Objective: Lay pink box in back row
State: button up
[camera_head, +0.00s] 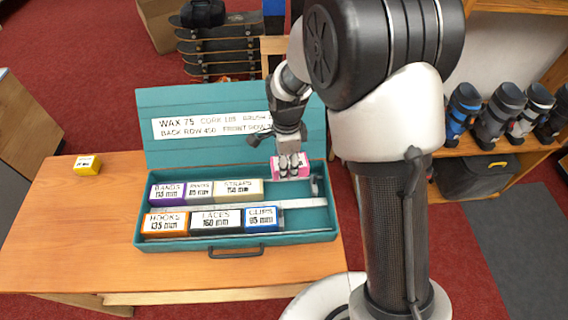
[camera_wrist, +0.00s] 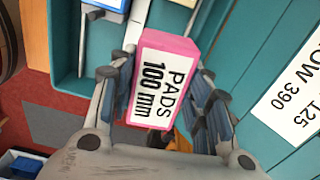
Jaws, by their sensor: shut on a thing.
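The pink box (camera_head: 292,167) is held in my gripper (camera_head: 290,160) over the right part of the back row of the teal case (camera_head: 238,248). In the wrist view the pink box (camera_wrist: 162,78) reads "PADS 100 mm" and sits between the two fingers of my gripper (camera_wrist: 163,100). The back row holds a purple BANDS box (camera_head: 166,193), a PASTES-like box (camera_head: 199,190) and a cream STRAPS-like box (camera_head: 239,190), side by side from the left. Whether the pink box touches the case floor cannot be told.
The front row holds an orange HOOKS box (camera_head: 165,223), a dark LACES box (camera_head: 216,220) and a blue CLIPS box (camera_head: 261,219), with space to their right. A yellow box (camera_head: 87,165) lies on the table (camera_head: 70,230). The raised lid (camera_head: 160,105) stands behind the rows.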

jog(key=shift+a+f+m, duration=0.35)
jog(key=shift+f+m, duration=0.1)
jog(key=shift+m, duration=0.15)
notch_tip(320, 180, down, 10)
jog(key=b, duration=0.7)
jog(key=shift+b, duration=0.3)
jog(key=shift+f, duration=0.25)
jog(key=o, duration=1.2)
jog(key=shift+o, duration=0.2)
